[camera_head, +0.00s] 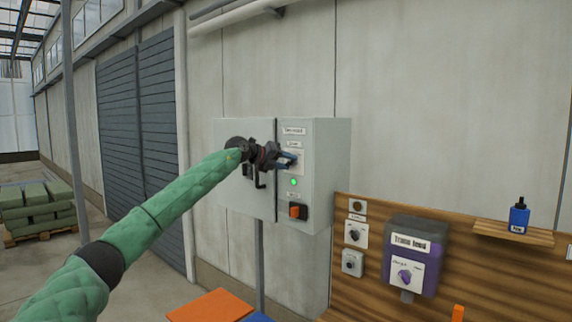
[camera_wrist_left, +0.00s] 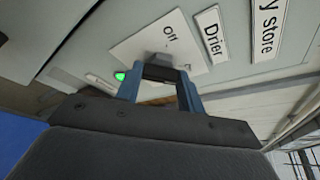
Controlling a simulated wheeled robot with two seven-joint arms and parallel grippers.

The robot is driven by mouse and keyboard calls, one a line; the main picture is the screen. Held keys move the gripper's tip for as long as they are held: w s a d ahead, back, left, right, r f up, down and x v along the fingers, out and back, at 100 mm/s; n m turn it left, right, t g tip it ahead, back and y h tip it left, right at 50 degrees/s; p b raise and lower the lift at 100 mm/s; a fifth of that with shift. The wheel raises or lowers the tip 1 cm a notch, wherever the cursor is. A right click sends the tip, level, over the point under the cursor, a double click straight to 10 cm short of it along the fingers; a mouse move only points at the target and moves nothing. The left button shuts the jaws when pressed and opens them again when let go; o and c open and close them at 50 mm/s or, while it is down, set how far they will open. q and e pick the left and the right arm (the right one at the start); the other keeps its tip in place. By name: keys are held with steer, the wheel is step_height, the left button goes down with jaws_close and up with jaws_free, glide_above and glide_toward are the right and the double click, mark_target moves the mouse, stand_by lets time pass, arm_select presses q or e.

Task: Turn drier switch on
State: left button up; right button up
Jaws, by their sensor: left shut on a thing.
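The drier switch is on the front of a grey cabinet (camera_head: 326,190) on the wall. Its pale plate (camera_wrist_left: 140,40) reads "Off", beside a label (camera_wrist_left: 211,34) reading "Drier". My left gripper (camera_head: 291,161) is at the plate; its blue fingers (camera_wrist_left: 160,84) are shut on the dark switch knob (camera_wrist_left: 161,72). In the head view the fingers and wrist mostly hide the knob, so its exact angle is hard to tell. A green lamp (camera_head: 294,182) glows just below; it also shows in the wrist view (camera_wrist_left: 120,76). My right gripper is not in view.
Below the lamp is an orange switch (camera_head: 297,211) on a dark base. To the right, a wooden board (camera_head: 466,268) carries small switches, a purple-grey box (camera_head: 414,246) and a shelf (camera_head: 512,233) with a blue bottle (camera_head: 519,214). A pallet stack (camera_head: 38,212) stands far left.

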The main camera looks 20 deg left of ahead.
arm_select(q)
steer(key=shift+d+f, duration=0.1)
steer(key=shift+f, duration=0.15)
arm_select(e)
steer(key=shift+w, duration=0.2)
arm_select(q)
steer(key=o, duration=1)
steer(key=shift+r, duration=0.1)
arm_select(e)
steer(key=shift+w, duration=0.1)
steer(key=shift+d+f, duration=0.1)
arm_select(q)
steer(key=shift+s+a, duration=0.15)
steer(key=shift+a, duration=0.05)
steer(key=b+v, duration=0.3)
steer(key=v, duration=0.4)
steer(key=shift+b, duration=0.3)
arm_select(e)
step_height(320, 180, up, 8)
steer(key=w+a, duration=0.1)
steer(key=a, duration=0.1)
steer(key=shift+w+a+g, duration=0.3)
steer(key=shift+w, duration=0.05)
arm_select(q)
steer(key=shift+s+a+r, duration=0.1)
